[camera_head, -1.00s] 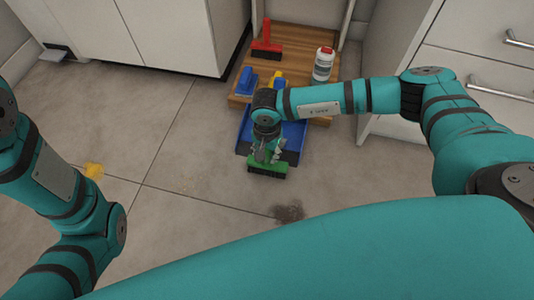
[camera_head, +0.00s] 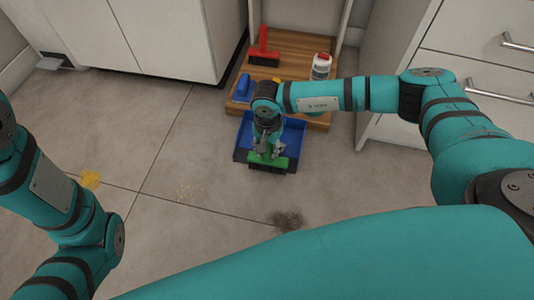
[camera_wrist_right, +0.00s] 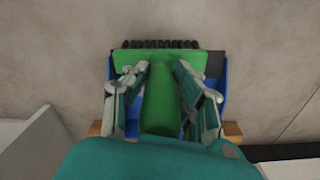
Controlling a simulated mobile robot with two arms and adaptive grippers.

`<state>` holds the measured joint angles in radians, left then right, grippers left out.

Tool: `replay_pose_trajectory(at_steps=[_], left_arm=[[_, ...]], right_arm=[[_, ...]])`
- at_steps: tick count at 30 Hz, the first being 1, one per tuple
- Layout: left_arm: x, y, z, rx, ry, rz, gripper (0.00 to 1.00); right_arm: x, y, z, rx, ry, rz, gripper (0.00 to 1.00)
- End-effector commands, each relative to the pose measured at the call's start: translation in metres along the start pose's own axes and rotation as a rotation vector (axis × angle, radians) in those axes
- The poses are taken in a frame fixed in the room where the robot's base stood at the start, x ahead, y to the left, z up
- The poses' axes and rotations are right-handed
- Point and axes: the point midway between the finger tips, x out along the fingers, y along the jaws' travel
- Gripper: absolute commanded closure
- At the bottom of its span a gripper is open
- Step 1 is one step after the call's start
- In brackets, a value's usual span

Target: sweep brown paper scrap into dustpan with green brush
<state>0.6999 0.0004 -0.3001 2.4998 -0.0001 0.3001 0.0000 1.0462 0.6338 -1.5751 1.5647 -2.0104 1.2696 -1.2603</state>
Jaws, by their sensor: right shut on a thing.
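My right gripper (camera_head: 266,148) is shut on the handle of the green brush (camera_head: 282,163), bristles down. In the right wrist view the gripper (camera_wrist_right: 160,90) has its fingers on both sides of the green handle (camera_wrist_right: 160,110). The blue dustpan (camera_head: 295,135) lies on the floor by the wooden board. The brush is over its near edge; whether it touches the pan, I cannot tell. Blue pan sides (camera_wrist_right: 225,75) show beside the brush in the wrist view. I see no brown paper scrap; brush, gripper or arm may hide it. My left gripper is out of view.
The wooden board (camera_head: 290,45) holds a red brush (camera_head: 263,50), a blue item (camera_head: 243,87) and a white bottle (camera_head: 320,66). A dark smudge (camera_head: 286,220), pale crumbs (camera_head: 188,191) and a yellow spot (camera_head: 90,179) mark the floor. Cabinets stand on both sides.

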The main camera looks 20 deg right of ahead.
Motion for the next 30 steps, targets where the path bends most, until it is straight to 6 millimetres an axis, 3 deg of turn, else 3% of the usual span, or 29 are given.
replay_pose_trajectory(at_steps=[13,24,30], left_arm=[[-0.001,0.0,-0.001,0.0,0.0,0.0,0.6],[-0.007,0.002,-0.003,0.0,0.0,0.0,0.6],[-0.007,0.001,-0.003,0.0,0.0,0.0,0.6]], right_arm=[[-0.001,-0.002,-0.005,0.001,-0.001,0.0,1.0],[-0.005,-0.008,-0.027,0.001,0.0,-0.001,1.0],[-0.006,-0.008,-0.028,0.0,-0.001,-0.001,1.0]])
